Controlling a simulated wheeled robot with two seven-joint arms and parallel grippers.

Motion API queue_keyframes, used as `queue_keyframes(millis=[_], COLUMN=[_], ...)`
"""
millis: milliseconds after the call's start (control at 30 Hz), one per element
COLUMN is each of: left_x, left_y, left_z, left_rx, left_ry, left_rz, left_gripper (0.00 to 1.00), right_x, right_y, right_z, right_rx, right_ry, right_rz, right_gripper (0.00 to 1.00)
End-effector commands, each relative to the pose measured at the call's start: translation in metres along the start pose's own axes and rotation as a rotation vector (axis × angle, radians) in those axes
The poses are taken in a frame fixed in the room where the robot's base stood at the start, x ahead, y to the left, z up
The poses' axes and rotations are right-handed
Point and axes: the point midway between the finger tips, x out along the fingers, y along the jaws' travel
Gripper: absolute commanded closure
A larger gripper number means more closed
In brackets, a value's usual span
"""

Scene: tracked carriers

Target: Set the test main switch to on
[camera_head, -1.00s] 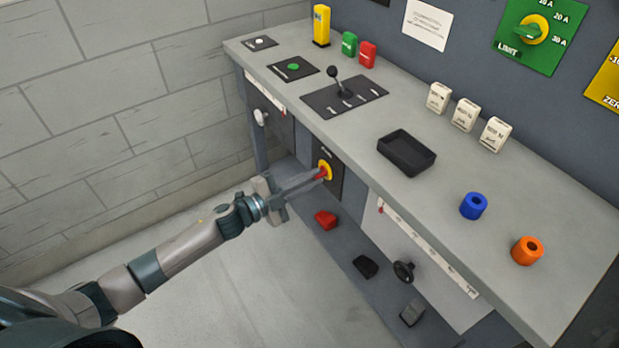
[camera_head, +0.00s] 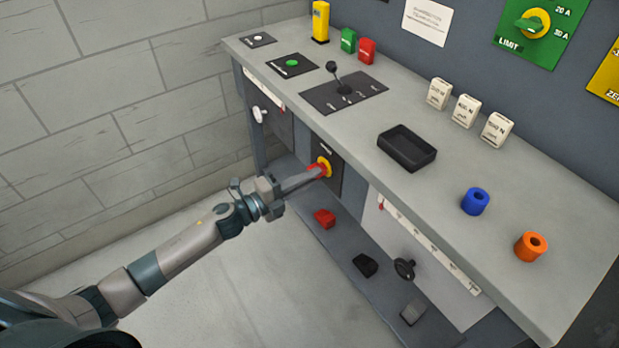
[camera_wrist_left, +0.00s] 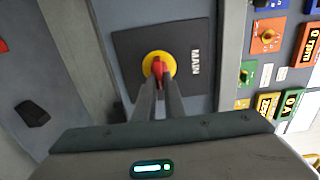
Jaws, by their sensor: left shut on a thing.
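The main switch is a red handle on a yellow round base (camera_head: 326,163), on a dark plate on the front of the bench under the worktop. In the left wrist view the yellow base (camera_wrist_left: 149,64) shows beside the word MAIN on the dark plate (camera_wrist_left: 200,35). My left gripper (camera_head: 312,174) reaches in from the left and is shut on the red handle (camera_wrist_left: 159,68), one finger on each side. The fingers hide part of the handle. My right gripper is not in view.
The worktop above holds a lever plate (camera_head: 345,92), a black tray (camera_head: 407,150), a blue ring (camera_head: 475,201) and an orange ring (camera_head: 531,246). Below are a red pedal (camera_head: 325,217), a black pedal (camera_head: 365,265) and a handwheel (camera_head: 404,269). The floor at left is clear.

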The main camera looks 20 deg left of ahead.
Motion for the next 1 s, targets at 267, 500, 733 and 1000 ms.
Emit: queue_keyframes(millis=[267, 500, 733, 1000], left_x=[0.0, 0.0, -0.002, -0.022], left_y=[0.001, 0.001, 0.001, 0.002], left_z=[-0.001, -0.001, 0.0, 0.0], left_rx=[-0.002, -0.002, -0.002, -0.002], left_ry=[0.002, 0.001, 0.001, 0.0], left_rz=[0.001, 0.001, 0.001, 0.002], left_gripper=[1.0, 0.72, 0.72, 0.72], right_x=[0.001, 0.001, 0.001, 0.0], right_y=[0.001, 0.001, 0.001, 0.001], right_z=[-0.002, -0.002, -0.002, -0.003], right_rx=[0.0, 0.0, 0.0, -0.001], right_ry=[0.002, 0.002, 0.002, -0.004], right_rz=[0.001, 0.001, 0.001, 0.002], right_gripper=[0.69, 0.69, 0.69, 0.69])
